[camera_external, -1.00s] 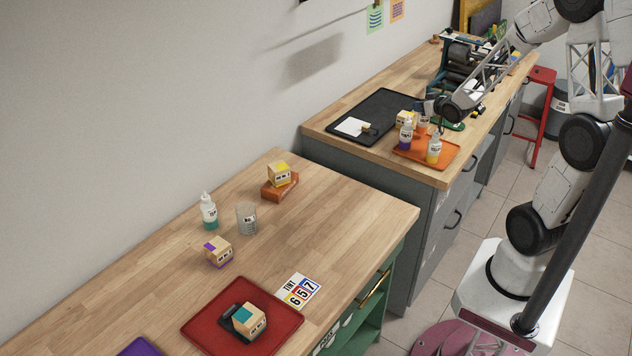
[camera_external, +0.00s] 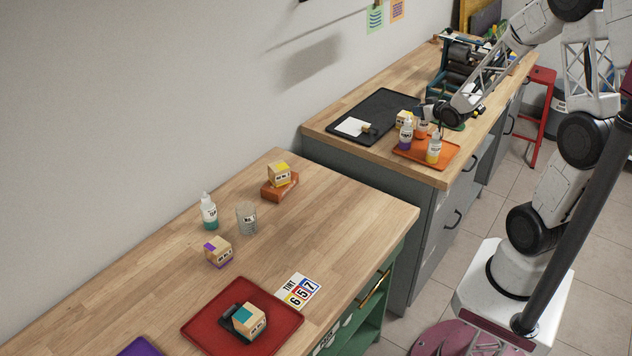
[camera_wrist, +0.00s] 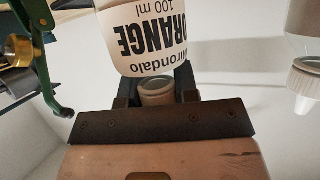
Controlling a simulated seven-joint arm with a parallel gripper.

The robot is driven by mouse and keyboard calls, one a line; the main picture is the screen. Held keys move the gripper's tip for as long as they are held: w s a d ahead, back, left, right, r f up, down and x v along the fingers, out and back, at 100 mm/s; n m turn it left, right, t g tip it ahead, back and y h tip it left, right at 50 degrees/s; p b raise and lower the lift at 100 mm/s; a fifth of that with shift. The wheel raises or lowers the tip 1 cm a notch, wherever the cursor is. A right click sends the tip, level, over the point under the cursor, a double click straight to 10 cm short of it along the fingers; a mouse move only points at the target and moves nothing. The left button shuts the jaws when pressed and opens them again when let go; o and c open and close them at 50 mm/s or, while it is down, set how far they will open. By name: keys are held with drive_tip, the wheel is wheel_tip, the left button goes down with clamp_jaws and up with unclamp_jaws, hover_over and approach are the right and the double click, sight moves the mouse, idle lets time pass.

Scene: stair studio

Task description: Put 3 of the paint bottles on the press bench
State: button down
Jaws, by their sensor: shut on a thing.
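My gripper (camera_external: 428,112) is shut on the orange paint bottle (camera_external: 422,128), over the orange tray on the press bench (camera_external: 420,168). Its label reads "ORANGE 100 ml" in the wrist view (camera_wrist: 150,38), upside down, with its cap between the fingers (camera_wrist: 155,92). I cannot tell whether its base touches the tray. A white-capped bottle (camera_wrist: 306,85) shows at the right of the wrist view. A teal bottle (camera_external: 209,213) stands on the near bench.
A black mat (camera_external: 385,108) and the press (camera_external: 462,68) are close by. The near bench (camera_external: 330,215) carries a glass (camera_external: 246,219), several blocks and a red tray (camera_external: 205,333).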

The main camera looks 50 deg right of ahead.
drive_tip(key=shift+f, duration=0.3)
drive_tip(key=c, duration=0.8)
unclamp_jaws()
drive_tip(key=shift+s, duration=0.1)
drive_tip(key=shift+v, duration=3.8)
drive_tip(key=shift+r, duration=0.1)
